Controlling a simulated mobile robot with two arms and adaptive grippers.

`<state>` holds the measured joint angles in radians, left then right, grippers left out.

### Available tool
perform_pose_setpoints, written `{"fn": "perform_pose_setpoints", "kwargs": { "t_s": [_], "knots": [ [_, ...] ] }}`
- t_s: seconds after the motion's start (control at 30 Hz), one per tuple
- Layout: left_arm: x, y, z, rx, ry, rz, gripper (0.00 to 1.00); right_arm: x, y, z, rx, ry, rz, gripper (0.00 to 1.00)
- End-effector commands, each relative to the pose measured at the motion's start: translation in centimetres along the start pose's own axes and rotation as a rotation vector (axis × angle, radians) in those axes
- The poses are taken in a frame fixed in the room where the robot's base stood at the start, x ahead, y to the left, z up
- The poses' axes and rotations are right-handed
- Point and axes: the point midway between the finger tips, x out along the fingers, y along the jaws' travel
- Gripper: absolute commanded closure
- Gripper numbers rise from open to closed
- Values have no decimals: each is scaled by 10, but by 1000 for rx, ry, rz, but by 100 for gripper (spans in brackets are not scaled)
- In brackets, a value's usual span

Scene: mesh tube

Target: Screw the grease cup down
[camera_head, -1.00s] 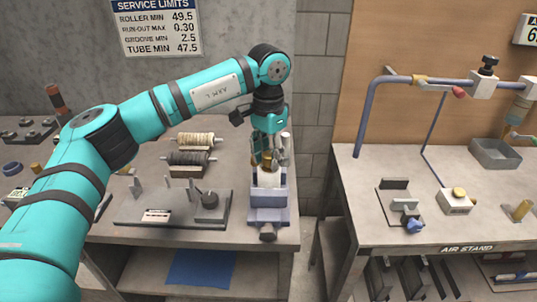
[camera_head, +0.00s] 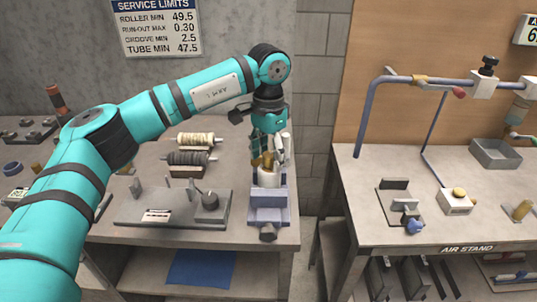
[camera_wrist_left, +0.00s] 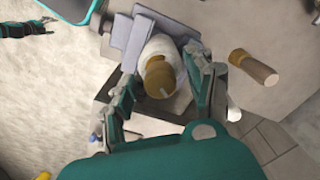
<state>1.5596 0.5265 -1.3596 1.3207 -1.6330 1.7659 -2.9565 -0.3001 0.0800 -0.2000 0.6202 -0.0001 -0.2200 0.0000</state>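The brass grease cup (camera_wrist_left: 160,77) sits on top of a white cylinder (camera_wrist_left: 158,47), which stands upright in the grey-blue vise (camera_head: 268,198). In the head view the cup (camera_head: 267,161) is partly covered by my fingers. My left gripper (camera_head: 267,152) is above the vise and points down. In the left wrist view its fingers (camera_wrist_left: 165,88) stand on either side of the cup, with visible gaps between them and the cup. The gripper looks open.
Left of the vise is a grey fixture plate (camera_head: 170,210) with upright pegs. Two ribbed rollers (camera_head: 190,158) lie behind it. A gap separates this bench from the air stand (camera_head: 440,240) on the right. A cylindrical handle (camera_wrist_left: 253,67) shows beside the vise in the wrist view.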

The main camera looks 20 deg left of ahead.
Motion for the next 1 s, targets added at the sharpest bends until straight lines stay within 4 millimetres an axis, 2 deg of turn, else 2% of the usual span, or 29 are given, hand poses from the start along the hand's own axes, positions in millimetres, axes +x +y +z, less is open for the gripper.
{"fn": "perform_pose_setpoints", "kwargs": {
  "t_s": [0.27, 0.37, 0.7, 0.83, 1.0],
  "knots": [
    [-6, 0, 0, 0, 0, 0, 45, 0, 1, 0, -1, 0, 1, 38],
    [-20, 0, -1, 0, 3, 0, 45, 0, 1, 0, 0, 0, 1, 38],
    [-91, 0, -1, -1, 2, -1, 45, 0, 0, 0, 0, 0, 0, 38],
    [-109, 0, -1, 0, 1, 0, 45, 0, 0, 0, 0, 0, 0, 38],
    [-119, 0, 0, 0, -1, 1, 45, 0, 0, 0, 0, 0, 0, 38]
  ]
}}
